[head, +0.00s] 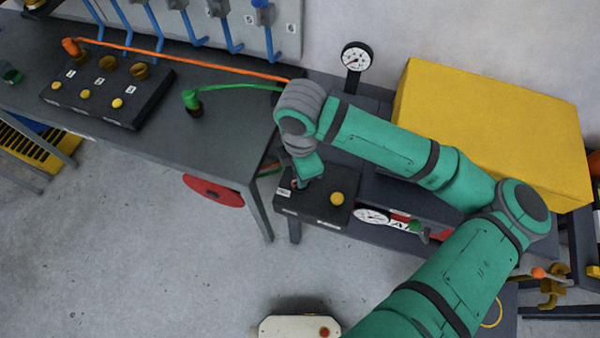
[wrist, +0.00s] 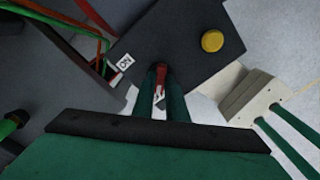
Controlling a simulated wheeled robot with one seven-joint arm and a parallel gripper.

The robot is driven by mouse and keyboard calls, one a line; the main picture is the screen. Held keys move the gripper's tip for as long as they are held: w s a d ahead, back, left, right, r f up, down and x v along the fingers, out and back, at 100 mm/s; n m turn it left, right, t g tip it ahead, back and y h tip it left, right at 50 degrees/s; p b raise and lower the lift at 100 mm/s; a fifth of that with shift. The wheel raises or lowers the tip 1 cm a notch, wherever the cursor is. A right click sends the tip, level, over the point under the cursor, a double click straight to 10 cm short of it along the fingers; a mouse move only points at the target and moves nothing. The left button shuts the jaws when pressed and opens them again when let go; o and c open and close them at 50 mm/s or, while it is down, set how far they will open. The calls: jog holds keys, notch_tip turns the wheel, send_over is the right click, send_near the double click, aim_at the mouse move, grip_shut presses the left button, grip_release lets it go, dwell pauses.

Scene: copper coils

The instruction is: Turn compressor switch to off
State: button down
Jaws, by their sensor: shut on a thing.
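The black compressor control box (head: 315,208) sits at the front of the dark stand, right of the long table. It has a round yellow button (head: 337,198) and a small white label on top. In the wrist view the label (wrist: 124,63) reads ON, upside down, and the yellow button (wrist: 212,41) is at upper right. My gripper (head: 300,183) points down onto the box's left part. In the wrist view my gripper (wrist: 161,80) is shut on a red switch (wrist: 162,76) on the box. The fingers hide most of the switch, and its exact position is unclear.
A large yellow box (head: 490,130) and a pressure gauge (head: 355,57) stand behind my arm. A red disc (head: 213,190) is by the table's side. The table holds a button panel (head: 108,90) and orange and green hoses.

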jog(key=shift+d, duration=0.1)
jog(key=c, duration=1.8)
grip_release()
jog(key=shift+o, duration=0.2)
jog(key=shift+r, duration=0.1)
notch_tip(320, 180, up, 11)
jog(key=shift+f, duration=0.2)
jog(key=shift+w, duration=0.1)
